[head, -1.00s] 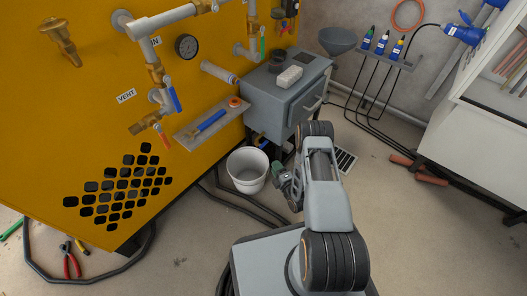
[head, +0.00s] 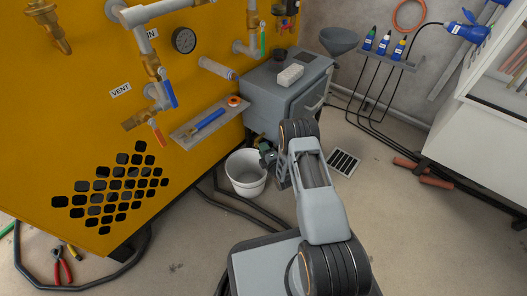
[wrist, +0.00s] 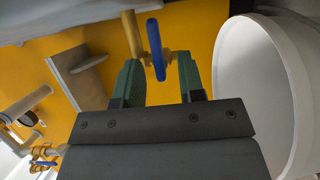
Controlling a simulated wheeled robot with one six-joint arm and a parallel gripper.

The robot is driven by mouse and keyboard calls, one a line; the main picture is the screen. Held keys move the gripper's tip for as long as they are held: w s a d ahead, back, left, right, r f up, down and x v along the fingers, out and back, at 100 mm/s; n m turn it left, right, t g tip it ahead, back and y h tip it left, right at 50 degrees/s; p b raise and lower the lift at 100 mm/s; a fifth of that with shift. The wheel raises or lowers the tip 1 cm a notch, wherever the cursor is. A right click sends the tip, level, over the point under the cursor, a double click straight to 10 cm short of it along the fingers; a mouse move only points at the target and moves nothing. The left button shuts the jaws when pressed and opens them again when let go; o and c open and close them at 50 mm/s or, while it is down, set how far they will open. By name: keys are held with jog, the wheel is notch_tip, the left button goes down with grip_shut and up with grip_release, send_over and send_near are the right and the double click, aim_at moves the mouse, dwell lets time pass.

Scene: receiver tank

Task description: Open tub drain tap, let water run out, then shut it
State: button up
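The tub (head: 285,95) is a grey box beside the yellow wall in the head view. A brass tap with a blue lever (wrist: 155,48) shows close up in the wrist view. The lever stands between the green fingers of my gripper (wrist: 158,78), with gaps on both sides. My gripper is open and does not grip the lever. In the head view my gripper (head: 268,156) is low beside the tub, and the tap is mostly hidden there. A white bucket (head: 245,175) stands on the floor below; it also shows at the right of the wrist view (wrist: 288,60). I see no water running.
A shelf (head: 185,136) with a blue-handled tool is on the yellow wall, under pipes with a blue lever valve (head: 171,93). Black hoses (head: 240,207) lie on the floor near the bucket. A floor grate (head: 343,162) is at the right. Floor in front is open.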

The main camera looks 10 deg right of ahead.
grip_shut()
dwell(0.5)
jog(key=m+g, duration=0.1)
jog(key=m, duration=0.2)
jog(key=m+g+y+p, duration=0.1)
jog(key=m+g, duration=0.1)
jog(key=m, duration=0.1)
jog(key=m+g+p, duration=0.1)
jog(key=m, duration=0.2)
jog(key=shift+d+r+g+y, duration=0.15)
jog(key=shift+r+g+y, duration=0.15)
jog(key=shift+y, duration=0.1)
dwell(0.5)
grip_release()
dwell(0.3)
